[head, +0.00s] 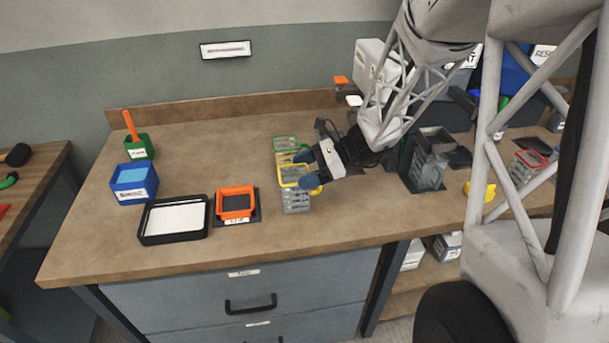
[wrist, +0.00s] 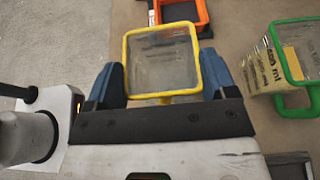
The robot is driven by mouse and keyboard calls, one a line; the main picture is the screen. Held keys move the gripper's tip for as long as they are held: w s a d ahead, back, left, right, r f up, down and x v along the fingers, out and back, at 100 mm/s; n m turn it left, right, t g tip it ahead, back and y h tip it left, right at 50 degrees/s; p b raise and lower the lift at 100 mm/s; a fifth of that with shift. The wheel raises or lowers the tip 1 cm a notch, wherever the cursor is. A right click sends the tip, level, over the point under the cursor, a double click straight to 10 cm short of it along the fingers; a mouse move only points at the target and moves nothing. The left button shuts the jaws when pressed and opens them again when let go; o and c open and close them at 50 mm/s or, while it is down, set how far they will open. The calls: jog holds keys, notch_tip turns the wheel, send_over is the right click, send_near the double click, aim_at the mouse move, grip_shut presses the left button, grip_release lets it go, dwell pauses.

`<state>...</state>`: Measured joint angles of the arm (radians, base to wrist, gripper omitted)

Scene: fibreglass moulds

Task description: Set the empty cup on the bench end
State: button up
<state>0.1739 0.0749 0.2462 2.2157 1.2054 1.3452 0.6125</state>
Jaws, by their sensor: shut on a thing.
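A clear cup with a yellow square rim (head: 296,198) is between the blue fingers of my gripper (head: 304,171), which is shut on it. In the wrist view the yellow-rimmed cup (wrist: 162,66) sits upright between the fingers, and its inside looks empty. Whether its base touches the bench (head: 290,232) I cannot tell. A green-rimmed clear cup (head: 285,143) stands just behind it. In the wrist view the green-rimmed cup (wrist: 290,60) is at the right, with a printed volume label and something yellowish showing at its side.
Left of the held cup are an orange square frame (head: 237,189) on a dark base, a black-rimmed tray (head: 144,237), a blue box (head: 134,192) and a green pot (head: 138,151). A red-rimmed cup (head: 527,163) is at the far right.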

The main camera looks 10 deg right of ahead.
jog(key=shift+f, duration=0.85)
jog(key=o, duration=1.3)
jog(key=shift+f, duration=0.1)
jog(key=shift+c, duration=0.2)
jog(key=v, duration=1.2)
